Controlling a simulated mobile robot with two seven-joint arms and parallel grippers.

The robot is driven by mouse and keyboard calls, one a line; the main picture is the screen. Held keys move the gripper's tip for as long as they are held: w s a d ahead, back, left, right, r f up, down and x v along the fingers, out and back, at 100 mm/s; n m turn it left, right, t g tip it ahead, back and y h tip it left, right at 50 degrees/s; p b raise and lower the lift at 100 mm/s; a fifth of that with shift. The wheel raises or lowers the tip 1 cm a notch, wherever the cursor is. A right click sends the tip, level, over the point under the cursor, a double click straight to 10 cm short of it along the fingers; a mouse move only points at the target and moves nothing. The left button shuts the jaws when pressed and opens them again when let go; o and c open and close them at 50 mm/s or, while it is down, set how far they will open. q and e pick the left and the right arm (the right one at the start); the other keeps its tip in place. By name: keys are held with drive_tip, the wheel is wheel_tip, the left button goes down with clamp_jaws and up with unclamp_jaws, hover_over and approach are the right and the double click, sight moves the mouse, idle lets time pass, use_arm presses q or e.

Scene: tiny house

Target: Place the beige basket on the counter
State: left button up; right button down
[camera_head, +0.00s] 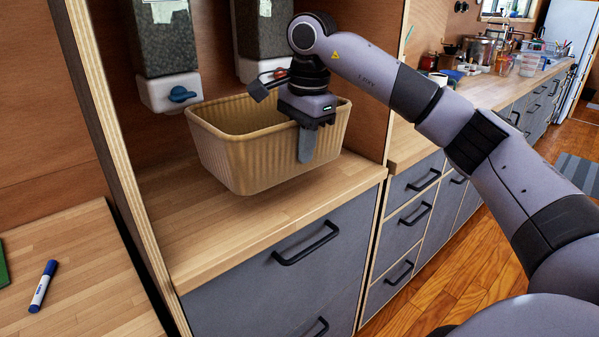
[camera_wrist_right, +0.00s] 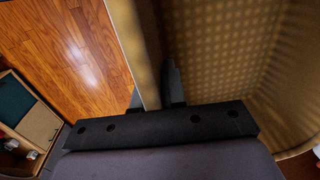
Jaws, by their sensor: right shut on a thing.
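The beige basket (camera_head: 240,160) is ribbed, empty as far as I see, and nearly upright inside a wooden alcove. It is over the light wood counter (camera_head: 215,232) there; I cannot tell whether its base touches or hangs slightly above. My right gripper (camera_head: 305,146) comes down from above and is shut on the basket's front wall near its right end, one finger outside and the other inside. In the right wrist view the basket wall (camera_wrist_right: 142,50) runs between the two fingers. My left gripper is not in view.
A wood panel (camera_head: 105,110) bounds the alcove on the left. A blue marker (camera_head: 43,286) lies on the left worktop. A long counter (camera_head: 480,92) at right holds jars and containers.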

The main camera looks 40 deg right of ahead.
sight(301, 173)
drive_tip(key=f, duration=0.3)
drive_tip(key=shift+w+f, duration=0.15)
drive_tip(key=shift+w, duration=0.1)
wheel_tip(301, 173, down, 3)
drive_tip(key=shift+f, duration=0.1)
drive_tip(key=shift+w+f, duration=0.2)
drive_tip(key=c, duration=1.2)
unclamp_jaws()
drive_tip(key=shift+f, duration=0.2)
drive_tip(key=r, duration=0.4)
drive_tip(key=s+r, duration=0.1)
drive_tip(key=r, duration=0.7)
drive_tip(key=shift+s+r+p, duration=0.15)
drive_tip(key=shift+p, duration=0.2)
